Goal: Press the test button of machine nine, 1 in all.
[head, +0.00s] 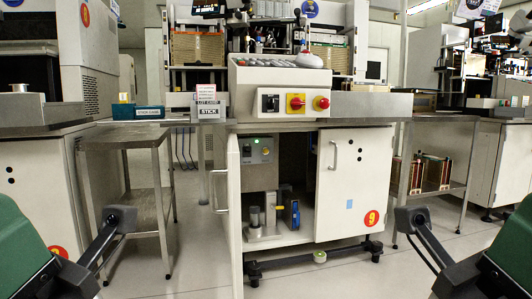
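Machine nine stands in the middle of the head view, with a red and yellow 9 label (371,218) on its closed right cabinet door (345,185). Its left door (234,215) stands open, seen nearly edge-on. Inside is a grey control box (256,150) with a green light and small dark controls, too small to read. The front panel above carries a black switch (269,103), a red knob on a yellow plate (296,102) and a red button (321,103). I cannot tell which control is the test button.
A metal side table (125,137) stands left of the machine and another rack (437,185) stands right. A low black bar with feet (310,262) runs under the cabinet. Inside the cabinet are cylinders and a blue part (292,214). The floor in front is clear.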

